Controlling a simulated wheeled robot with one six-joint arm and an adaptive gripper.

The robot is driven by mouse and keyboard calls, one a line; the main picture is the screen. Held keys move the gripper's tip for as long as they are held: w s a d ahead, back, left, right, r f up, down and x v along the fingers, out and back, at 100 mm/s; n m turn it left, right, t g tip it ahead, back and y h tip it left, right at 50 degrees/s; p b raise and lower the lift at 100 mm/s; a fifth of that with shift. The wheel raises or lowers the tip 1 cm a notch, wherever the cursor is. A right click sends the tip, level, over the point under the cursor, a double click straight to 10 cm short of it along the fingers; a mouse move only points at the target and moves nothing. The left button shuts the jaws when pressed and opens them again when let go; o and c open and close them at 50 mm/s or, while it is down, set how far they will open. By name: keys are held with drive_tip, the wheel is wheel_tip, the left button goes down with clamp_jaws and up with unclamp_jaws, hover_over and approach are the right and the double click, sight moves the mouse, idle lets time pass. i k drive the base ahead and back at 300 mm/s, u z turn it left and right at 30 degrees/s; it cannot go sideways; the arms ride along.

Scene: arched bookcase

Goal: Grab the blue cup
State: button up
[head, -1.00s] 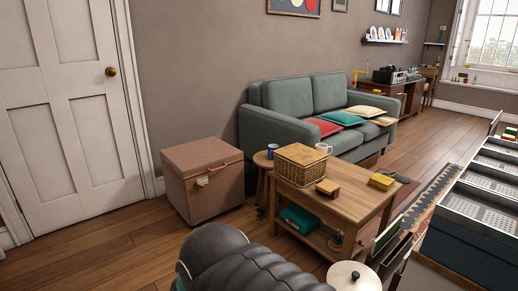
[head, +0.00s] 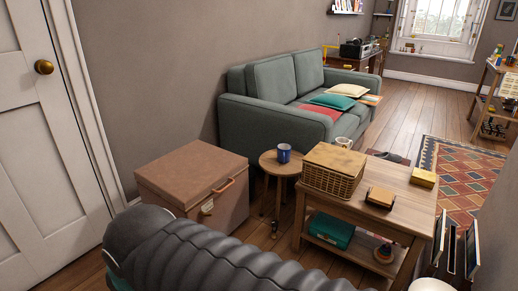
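The blue cup (head: 284,153) stands upright on a small round wooden stool (head: 274,167) between the pink-brown chest and the wooden table. It looks dark blue and nothing covers it in the head view. My arm crosses the bottom of the picture in front of the chest and table. My gripper is not in view.
The chest (head: 190,175) is left of the stool. A grey-green sofa (head: 250,118) stands behind. Floor (head: 412,98) is open at the back right.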

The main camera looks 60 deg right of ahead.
sight(284, 155)
drive_tip(key=i, duration=1.1)
drive_tip(key=z, duration=3.5)
